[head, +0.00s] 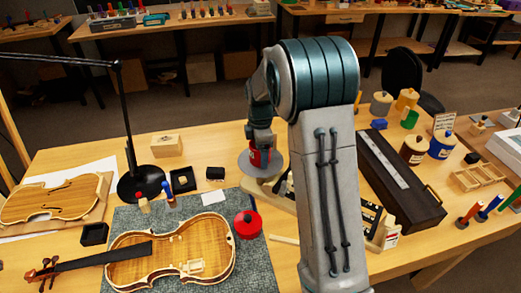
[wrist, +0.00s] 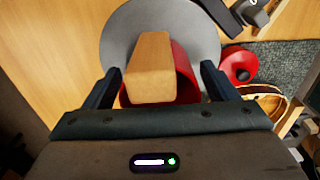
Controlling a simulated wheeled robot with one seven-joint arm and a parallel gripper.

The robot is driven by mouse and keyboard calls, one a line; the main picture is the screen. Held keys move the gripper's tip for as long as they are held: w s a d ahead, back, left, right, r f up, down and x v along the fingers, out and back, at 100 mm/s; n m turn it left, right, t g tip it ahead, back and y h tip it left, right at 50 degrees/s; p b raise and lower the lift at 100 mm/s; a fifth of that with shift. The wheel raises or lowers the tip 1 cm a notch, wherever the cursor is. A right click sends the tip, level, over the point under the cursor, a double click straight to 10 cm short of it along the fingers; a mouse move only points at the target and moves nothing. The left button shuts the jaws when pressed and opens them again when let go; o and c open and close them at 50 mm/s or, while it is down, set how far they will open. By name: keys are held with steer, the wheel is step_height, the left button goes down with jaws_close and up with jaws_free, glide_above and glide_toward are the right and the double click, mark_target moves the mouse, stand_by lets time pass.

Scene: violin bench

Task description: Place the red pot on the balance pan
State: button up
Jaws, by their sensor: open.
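The red pot (head: 258,160) is upright at the round grey balance pan (head: 274,169) in the head view and appears to rest on it. In the wrist view the red pot (wrist: 183,68) overlaps the lower part of the pan (wrist: 122,37). A wooden block-like piece (wrist: 152,62), perhaps the pot's handle, covers much of the pot there. My gripper (wrist: 158,84) is open, with one finger on each side of the pot and wooden piece. In the head view my gripper (head: 260,145) is right at the pot, partly hidden by my arm.
A round red lid (head: 247,224) lies on the grey mat (head: 262,262) beside the violin body (head: 205,240). A black lamp (head: 140,183) stands to the left. A long dark case (head: 400,180) lies right of my arm, with several jars behind it.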

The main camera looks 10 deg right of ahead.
step_height(320, 180, up, 12)
steer(key=s+r+m+t, duration=0.2)
steer(key=s+r+m, duration=0.2)
steer(key=s+m, duration=0.75)
steer(key=s+f+m, duration=0.2)
steer(key=s+m, duration=0.1)
steer(key=s, duration=0.5)
steer(key=s+f+m+t, duration=0.1)
steer(key=s+f+m, duration=0.1)
steer(key=s, duration=0.6)
steer(key=shift+s+f+m+b, duration=0.35)
steer(key=shift+f+m+b, duration=0.1)
steer(key=shift+m, duration=0.3)
